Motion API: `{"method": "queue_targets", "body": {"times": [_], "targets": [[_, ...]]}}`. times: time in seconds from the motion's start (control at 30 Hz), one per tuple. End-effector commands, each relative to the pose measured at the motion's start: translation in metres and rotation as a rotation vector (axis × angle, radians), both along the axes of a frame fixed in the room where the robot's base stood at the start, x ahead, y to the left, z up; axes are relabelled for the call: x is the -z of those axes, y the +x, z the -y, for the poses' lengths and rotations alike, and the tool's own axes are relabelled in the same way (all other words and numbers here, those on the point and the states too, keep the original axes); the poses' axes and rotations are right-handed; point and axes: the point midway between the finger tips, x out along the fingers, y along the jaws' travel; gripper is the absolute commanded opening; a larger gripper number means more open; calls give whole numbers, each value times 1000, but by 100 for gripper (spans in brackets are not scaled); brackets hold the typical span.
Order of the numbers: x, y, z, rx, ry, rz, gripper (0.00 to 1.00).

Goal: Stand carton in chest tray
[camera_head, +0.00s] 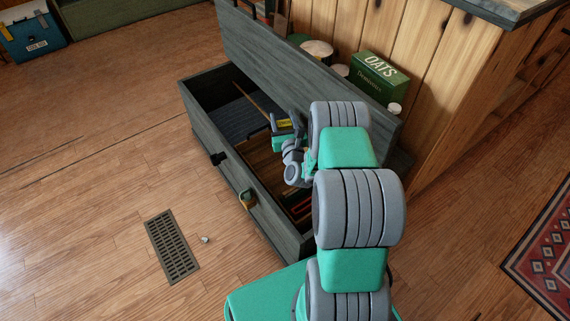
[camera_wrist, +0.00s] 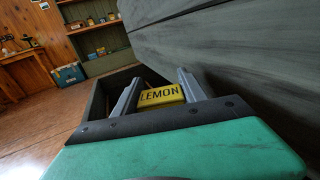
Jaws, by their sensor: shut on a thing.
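A yellow carton marked LEMON (camera_wrist: 160,95) is held between the two grey fingers of my gripper (camera_wrist: 157,82) in the wrist view. In the head view the carton (camera_head: 285,123) shows as a small yellow patch at my gripper (camera_head: 280,121), over the inside of the open chest. The grey wooden chest (camera_head: 237,184) has its lid (camera_head: 300,72) raised on the far side. Brown wooden boards, which may be the tray (camera_head: 262,158), show inside, partly hidden by my arm. I cannot tell whether the carton touches anything below it.
A green OATS box (camera_head: 377,82) and several round containers stand behind the lid, against the wooden wall. A thin stick (camera_head: 252,104) leans inside the chest.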

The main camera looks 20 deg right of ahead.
Motion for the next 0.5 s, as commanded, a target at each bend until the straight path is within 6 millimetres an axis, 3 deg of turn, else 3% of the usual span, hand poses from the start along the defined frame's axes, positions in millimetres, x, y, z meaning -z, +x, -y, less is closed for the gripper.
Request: {"method": "queue_targets", "body": {"times": [0.03, 0.1, 0.27, 0.4, 0.5], "targets": [[22, 0, -1, -2, 1, -2, 9], [35, 0, -2, -3, 1, -1, 9], [54, 0, -1, -2, 0, -1, 9], [79, -1, -1, -1, 0, -2, 9], [81, -1, 0, 0, 0, -1, 9]]}}
